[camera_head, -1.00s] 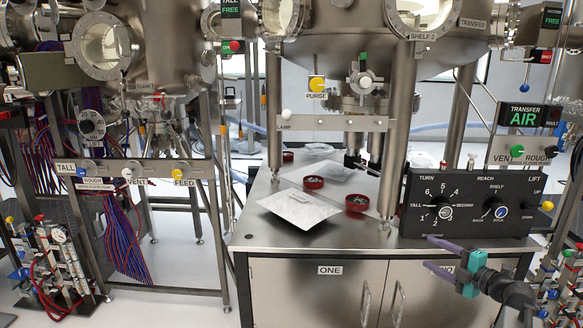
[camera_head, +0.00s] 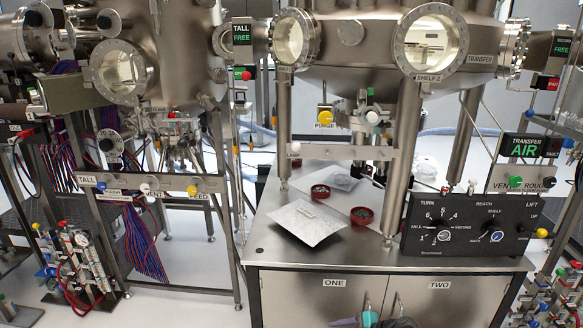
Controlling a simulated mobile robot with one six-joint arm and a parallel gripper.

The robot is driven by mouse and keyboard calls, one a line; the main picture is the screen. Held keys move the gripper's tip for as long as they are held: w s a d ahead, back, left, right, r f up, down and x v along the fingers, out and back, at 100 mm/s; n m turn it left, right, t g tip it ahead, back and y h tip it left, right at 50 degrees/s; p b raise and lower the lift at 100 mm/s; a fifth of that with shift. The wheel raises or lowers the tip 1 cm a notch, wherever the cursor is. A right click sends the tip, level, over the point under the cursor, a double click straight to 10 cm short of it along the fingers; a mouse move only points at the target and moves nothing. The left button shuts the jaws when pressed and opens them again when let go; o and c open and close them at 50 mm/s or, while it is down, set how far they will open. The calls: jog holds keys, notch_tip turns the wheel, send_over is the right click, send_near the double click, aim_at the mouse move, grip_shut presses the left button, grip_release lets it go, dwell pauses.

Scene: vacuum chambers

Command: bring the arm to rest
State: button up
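My gripper (camera_head: 347,322) is at the bottom edge of the head view, in front of the cabinet doors and below the bench top. Only a purple finger piece and a teal part of it show, and the rest is cut off by the frame. I cannot see whether its fingers are apart, and I see nothing held in the visible part.
The steel bench (camera_head: 270,240) carries a white sheet (camera_head: 315,232) with a small pale piece, red-rimmed dishes (camera_head: 362,215) and a clear bag (camera_head: 342,181). A black control box (camera_head: 468,228) stands at its right. Chambers and pipe frames stand behind and left.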

jog(key=s+a+f+m+g+h+p, duration=0.1)
jog(key=s+a+f+m+g+p, duration=0.2)
jog(key=s, duration=0.7)
jog(key=s+a+f+m+g+h+p, duration=0.15)
jog(key=s+a+f+g+p, duration=0.3)
jog(key=s, duration=0.55)
jog(key=s+d+f+m+g+h+p, duration=0.2)
jog(key=s+d+m+h, duration=0.4)
jog(key=s+d+m, duration=0.3)
jog(key=shift+s+d+m+g, duration=0.2)
jog(key=shift+s+m+g, duration=0.15)
jog(key=shift+s+m, duration=2.4)
jog(key=shift+w+m+h, duration=0.25)
jog(key=shift+w+m, duration=0.25)
